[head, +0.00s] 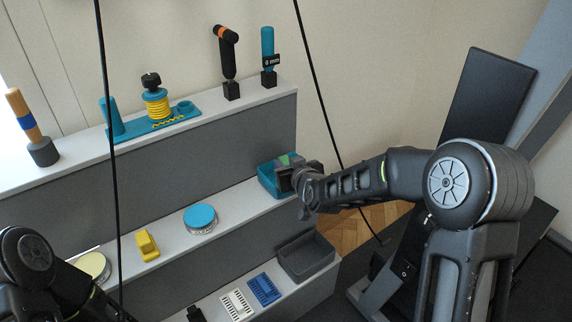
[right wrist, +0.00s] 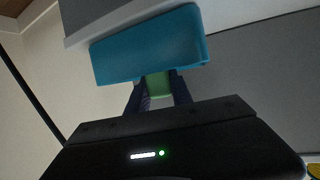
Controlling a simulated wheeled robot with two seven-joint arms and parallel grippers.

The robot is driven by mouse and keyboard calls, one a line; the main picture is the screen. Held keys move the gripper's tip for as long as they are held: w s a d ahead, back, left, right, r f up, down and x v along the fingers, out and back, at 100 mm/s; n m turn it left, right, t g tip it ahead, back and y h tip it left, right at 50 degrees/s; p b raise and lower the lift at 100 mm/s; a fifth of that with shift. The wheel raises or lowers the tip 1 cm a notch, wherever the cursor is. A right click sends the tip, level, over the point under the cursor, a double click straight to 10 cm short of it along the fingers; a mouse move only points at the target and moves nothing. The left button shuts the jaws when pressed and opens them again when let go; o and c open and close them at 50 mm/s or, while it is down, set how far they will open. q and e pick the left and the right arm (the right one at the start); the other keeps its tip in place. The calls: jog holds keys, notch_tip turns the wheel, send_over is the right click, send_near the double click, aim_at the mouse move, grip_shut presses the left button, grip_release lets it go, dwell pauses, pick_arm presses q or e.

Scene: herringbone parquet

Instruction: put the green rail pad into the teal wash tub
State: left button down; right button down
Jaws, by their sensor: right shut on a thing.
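The teal wash tub (head: 266,183) stands at the right end of the middle shelf step. It also shows in the right wrist view (right wrist: 150,52). My right gripper (head: 286,176) is at the tub's right side, shut on the green rail pad (head: 284,159). The right wrist view shows the green pad (right wrist: 158,86) between the two fingers, overlapping the tub's edge. I cannot tell whether the pad touches the tub or how deep it is. Only a part of my left arm shows at the lower left; its gripper is out of view.
A blue round tin (head: 200,217) and a yellow block (head: 146,245) share the middle step. Below are a grey bin (head: 306,257), a blue rack (head: 264,289) and a white rack (head: 236,304). Tools stand on the top step. Black cables hang in front.

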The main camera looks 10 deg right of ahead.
jog(key=c, duration=1.1)
grip_release()
jog(key=shift+o, duration=0.2)
jog(key=shift+s, duration=0.1)
jog(key=p+v, duration=0.2)
jog(key=v, duration=0.5)
jog(key=shift+s+r, duration=0.15)
jog(key=shift+s, duration=0.15)
